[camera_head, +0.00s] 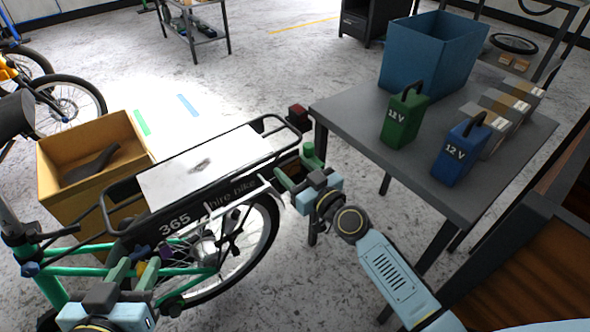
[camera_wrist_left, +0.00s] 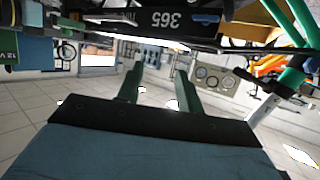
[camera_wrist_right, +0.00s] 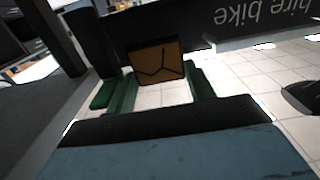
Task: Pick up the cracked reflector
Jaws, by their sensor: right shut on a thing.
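The cracked reflector (camera_wrist_right: 156,61) is an orange rectangle with dark branching crack lines in the right wrist view. My right gripper (camera_wrist_right: 158,82) is shut on it, with a green finger at each side. In the head view my right gripper (camera_head: 299,168) is at the rear end of the bike's rack, and its fingers mostly hide the reflector. I cannot tell whether the reflector still touches the bike. My left gripper (camera_head: 136,268) is beside the green bike frame, below the rack. Its fingers are apart and empty in the left wrist view (camera_wrist_left: 160,85).
The green hire bike (camera_head: 200,190) stands in front of me. A cardboard box (camera_head: 90,150) holding a saddle is behind it.

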